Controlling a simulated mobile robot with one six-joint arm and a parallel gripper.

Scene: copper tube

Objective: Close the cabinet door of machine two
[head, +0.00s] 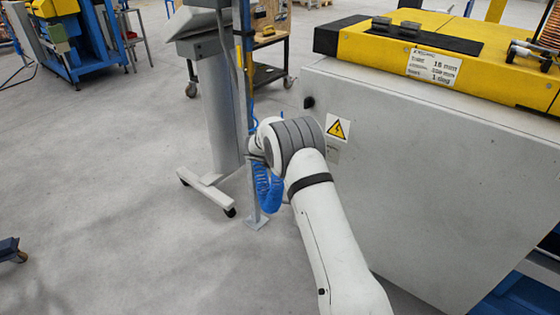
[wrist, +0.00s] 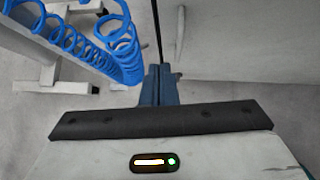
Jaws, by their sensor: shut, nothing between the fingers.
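The grey cabinet face (head: 425,180) of the machine fills the right of the head view, with a yellow warning sticker (head: 338,128) near its upper left. A black round knob or lock (head: 309,102) sits near its top left corner. From these views I cannot tell how far the door stands open. In the wrist view my gripper (wrist: 158,72) is shut and empty, its blue fingers pointing toward a thin dark upright edge. A pale grey panel (wrist: 240,38) lies just right of the fingers. In the head view my arm hides the gripper.
A blue coiled hose (head: 268,188) hangs on a metal post (head: 250,165) left of my arm; the coil (wrist: 95,45) also shows close in the wrist view. A grey pedestal (head: 218,120) on a wheeled foot stands beside it. Open floor (head: 110,160) lies to the left.

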